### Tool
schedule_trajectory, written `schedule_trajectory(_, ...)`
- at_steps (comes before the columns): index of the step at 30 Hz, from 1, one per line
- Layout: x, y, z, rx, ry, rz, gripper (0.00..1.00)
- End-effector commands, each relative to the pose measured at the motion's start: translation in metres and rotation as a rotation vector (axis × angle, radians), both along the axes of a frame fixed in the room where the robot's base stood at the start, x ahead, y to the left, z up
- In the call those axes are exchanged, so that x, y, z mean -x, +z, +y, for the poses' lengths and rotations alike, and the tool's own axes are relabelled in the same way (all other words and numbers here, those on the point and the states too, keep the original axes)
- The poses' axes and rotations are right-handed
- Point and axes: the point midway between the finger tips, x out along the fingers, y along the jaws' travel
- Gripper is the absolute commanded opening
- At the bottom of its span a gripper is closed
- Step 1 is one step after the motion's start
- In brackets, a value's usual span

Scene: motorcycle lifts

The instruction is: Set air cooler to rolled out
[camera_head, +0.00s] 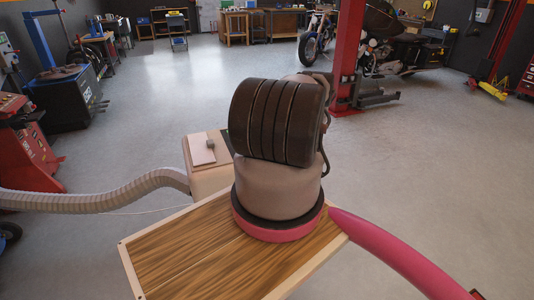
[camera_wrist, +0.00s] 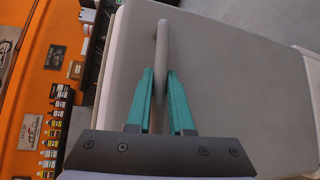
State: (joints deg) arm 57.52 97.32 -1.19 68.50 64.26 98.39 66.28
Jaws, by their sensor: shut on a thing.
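The air cooler (camera_head: 208,181) appears to be the pale beige box with a thick ribbed hose (camera_head: 95,198), partly hidden behind my arm in the head view. In the wrist view a large, smooth pale grey body (camera_wrist: 235,75) fills the middle and right, probably the same unit. A slim rounded handle (camera_wrist: 161,42) stands out from it. My gripper (camera_wrist: 161,82) has its teal fingers shut on this handle, one on each side. My gripper is hidden behind my arm in the head view.
An orange panel (camera_wrist: 35,75) with rows of small bottles lies left in the wrist view. A red lift post (camera_head: 348,50) and motorcycle (camera_head: 316,38) stand at the back. Red and black machines (camera_head: 25,150) line the left. The grey floor is open on the right.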

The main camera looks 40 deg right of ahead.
Motion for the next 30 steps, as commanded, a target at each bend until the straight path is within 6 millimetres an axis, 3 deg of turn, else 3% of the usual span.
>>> schedule_trajectory(1, -0.001, -0.001, 0.0, 0.002, 0.0, 0.0, 0.31)
schedule_trajectory(3, -0.001, 0.0, 0.001, 0.002, 0.0, 0.0, 0.49)
schedule_trajectory(14, 0.003, 0.0, -0.002, 0.001, -0.001, 0.0, 0.49)
schedule_trajectory(30, 0.084, 0.013, -0.043, 0.001, -0.002, 0.0, 0.49)
